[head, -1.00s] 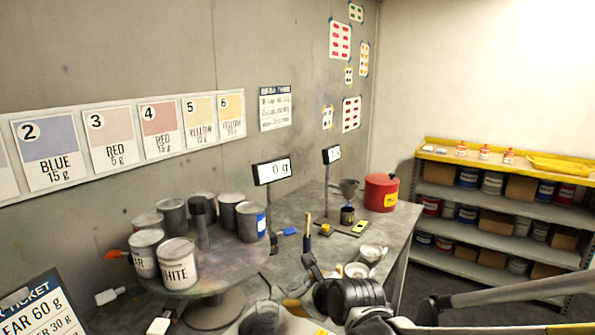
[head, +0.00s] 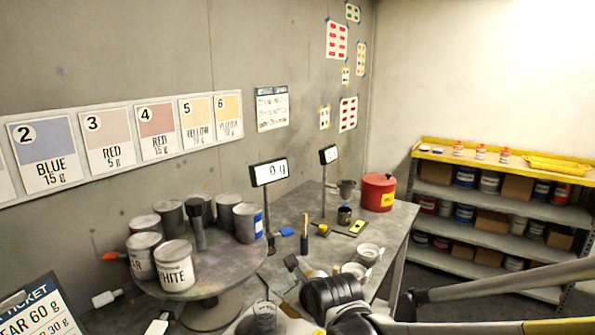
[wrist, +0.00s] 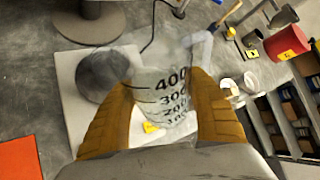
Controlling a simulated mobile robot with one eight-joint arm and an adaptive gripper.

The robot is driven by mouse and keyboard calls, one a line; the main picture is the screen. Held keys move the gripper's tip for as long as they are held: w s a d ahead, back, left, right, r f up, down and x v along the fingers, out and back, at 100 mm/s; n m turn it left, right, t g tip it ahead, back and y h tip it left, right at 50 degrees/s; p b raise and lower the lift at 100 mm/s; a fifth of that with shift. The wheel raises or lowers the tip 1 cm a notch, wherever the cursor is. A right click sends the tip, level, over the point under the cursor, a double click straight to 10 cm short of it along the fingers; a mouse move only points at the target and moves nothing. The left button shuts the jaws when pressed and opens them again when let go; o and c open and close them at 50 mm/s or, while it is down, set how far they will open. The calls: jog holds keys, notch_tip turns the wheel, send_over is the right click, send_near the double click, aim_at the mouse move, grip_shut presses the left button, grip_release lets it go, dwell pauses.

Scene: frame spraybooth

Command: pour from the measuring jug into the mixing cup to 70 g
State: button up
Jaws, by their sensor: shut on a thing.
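The measuring jug (wrist: 163,100) is clear, with black marks up to 400. In the wrist view my gripper (wrist: 164,84) has its yellow-brown fingers shut on the jug, one on each side. The mixing cup (wrist: 103,76) looks grey and stands on a pale scale plate (wrist: 68,64), just left of the jug in the wrist view. It also shows at the bottom of the head view as a dark translucent cup (head: 264,319). The scale display (head: 269,171) reads 0 g. What the jug holds is not clear. My arm hides the jug in the head view.
A round turntable (head: 225,277) with several paint cans stands left of the scale. A red can (head: 378,192), small bowls (head: 369,251) and a brush (head: 304,230) are on the bench. A ticket board (head: 42,312) stands at lower left. Shelves (head: 500,205) line the right wall.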

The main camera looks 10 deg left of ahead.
dwell(0.6)
jog(key=shift+a+n+h, duration=0.35)
jog(key=shift+n+h, duration=0.05)
jog(key=shift+h, duration=0.2)
jog(key=shift+d, duration=0.1)
jog(key=shift+s, duration=0.1)
jog(key=shift+r+n+h, duration=0.1)
jog(key=shift+n+h, duration=0.3)
jog(key=shift+h, duration=0.2)
jog(key=shift+d, duration=0.1)
dwell(0.5)
